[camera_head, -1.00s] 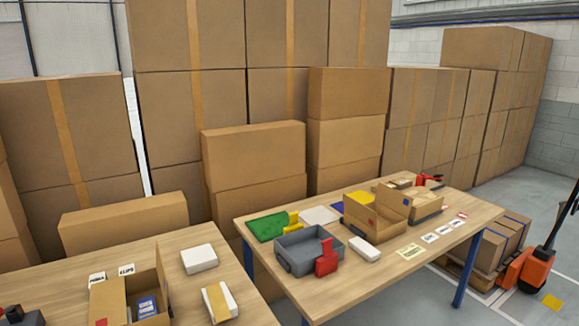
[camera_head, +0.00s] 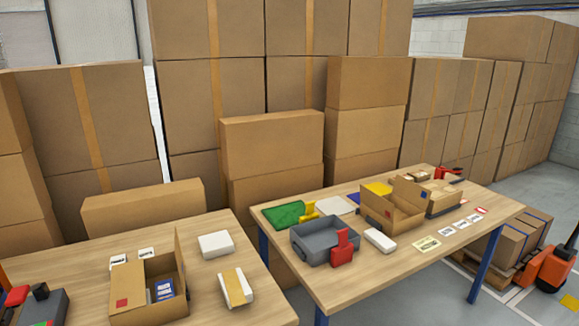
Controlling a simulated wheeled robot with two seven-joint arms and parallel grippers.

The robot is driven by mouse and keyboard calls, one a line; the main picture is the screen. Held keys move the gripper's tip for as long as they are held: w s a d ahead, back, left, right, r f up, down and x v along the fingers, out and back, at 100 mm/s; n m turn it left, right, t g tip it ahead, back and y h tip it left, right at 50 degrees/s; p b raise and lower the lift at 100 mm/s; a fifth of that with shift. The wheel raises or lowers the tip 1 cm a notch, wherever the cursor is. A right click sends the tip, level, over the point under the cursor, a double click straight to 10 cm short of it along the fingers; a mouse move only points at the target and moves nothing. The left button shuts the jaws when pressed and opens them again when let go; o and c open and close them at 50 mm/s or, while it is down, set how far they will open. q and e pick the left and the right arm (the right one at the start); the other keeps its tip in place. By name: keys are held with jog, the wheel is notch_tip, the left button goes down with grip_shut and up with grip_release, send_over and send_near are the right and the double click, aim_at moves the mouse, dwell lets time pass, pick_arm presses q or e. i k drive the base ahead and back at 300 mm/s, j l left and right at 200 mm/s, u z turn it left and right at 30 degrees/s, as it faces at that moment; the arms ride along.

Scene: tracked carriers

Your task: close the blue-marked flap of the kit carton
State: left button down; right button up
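An open carton (camera_head: 391,220) stands on the right-hand table. A raised brown flap (camera_head: 410,196) at its right side bears a small blue square mark (camera_head: 424,204). Another open carton (camera_head: 150,312) stands on the left-hand table, with a red mark (camera_head: 122,302) on its front and a raised flap (camera_head: 180,262) on its right side. Blue-and-white packs (camera_head: 164,289) lie inside it. I cannot tell from the frames which one is the kit carton. Neither of my grippers is in view.
The right table (camera_head: 335,290) also holds a grey tray (camera_head: 312,231) with a red piece (camera_head: 343,246), a green piece (camera_head: 284,214) and a white box (camera_head: 380,240). White boxes (camera_head: 215,244) lie on the left table (camera_head: 215,215). Large cartons (camera_head: 270,145) stand behind; a gap separates the tables.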

aim_at(181, 262)
jog(key=u, duration=0.85)
jog(key=l+z, duration=0.1)
jog(key=l, duration=0.4)
jog(key=i+l, duration=0.1)
jog(key=l, duration=0.45)
jog(key=l+z, duration=0.15)
jog(key=l, duration=0.35)
jog(key=i+l+z, duration=0.1)
jog(key=l, duration=0.4)
jog(key=i, duration=0.05)
